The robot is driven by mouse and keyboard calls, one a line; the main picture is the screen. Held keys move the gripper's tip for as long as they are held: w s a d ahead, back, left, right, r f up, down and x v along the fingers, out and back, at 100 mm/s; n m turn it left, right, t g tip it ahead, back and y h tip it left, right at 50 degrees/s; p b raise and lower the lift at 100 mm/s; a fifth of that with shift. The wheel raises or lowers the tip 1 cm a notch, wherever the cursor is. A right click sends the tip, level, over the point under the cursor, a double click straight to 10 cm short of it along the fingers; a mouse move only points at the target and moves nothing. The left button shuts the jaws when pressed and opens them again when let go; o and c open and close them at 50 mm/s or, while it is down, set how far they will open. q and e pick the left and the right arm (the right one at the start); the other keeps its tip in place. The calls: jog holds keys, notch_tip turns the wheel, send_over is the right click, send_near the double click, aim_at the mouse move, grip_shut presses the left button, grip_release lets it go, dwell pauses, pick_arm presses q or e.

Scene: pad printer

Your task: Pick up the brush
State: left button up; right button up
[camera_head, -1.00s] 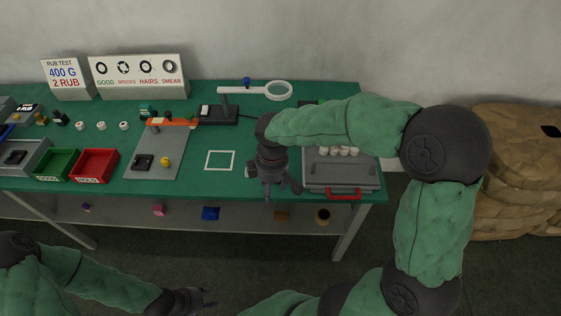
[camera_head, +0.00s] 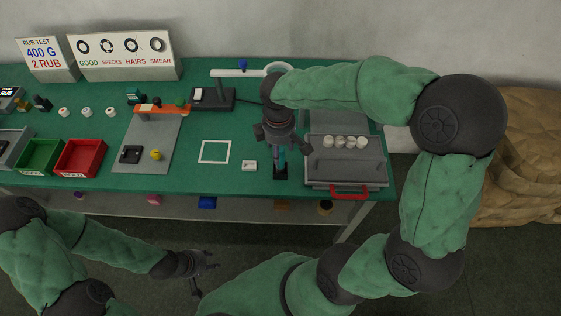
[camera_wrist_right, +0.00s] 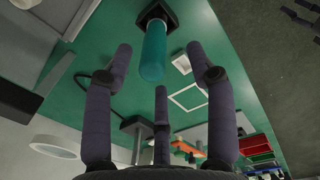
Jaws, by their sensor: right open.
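The brush shows as a teal upright handle (camera_wrist_right: 153,52) in the right wrist view, standing in a dark square holder (camera_wrist_right: 157,14) on the green table. In the head view the brush (camera_head: 282,158) is partly hidden under my right gripper, and its holder (camera_head: 280,173) is left of the grey case. My right gripper (camera_head: 281,146) is over the brush, fingers pointing down. In the wrist view its three fingers (camera_wrist_right: 160,72) are spread around the handle's line, with no visible contact. My left gripper (camera_head: 207,272) is in front of the table, low, empty, fingers apart.
A grey case (camera_head: 345,166) with several pale cylinders stands close right of the brush. A small white dish (camera_head: 249,166) lies just left of it, then a white square outline (camera_head: 215,151).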

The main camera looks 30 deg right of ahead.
aim_at(280, 168)
jog(key=shift+w+f, duration=0.1)
jog(key=shift+f, duration=0.75)
jog(key=f+b, duration=0.1)
jog(key=f, duration=0.2)
jog(key=f+b, duration=0.1)
jog(key=f, duration=0.1)
jog(key=shift+w+d+b, duration=0.15)
jog(key=shift+d+b, duration=0.2)
grip_shut()
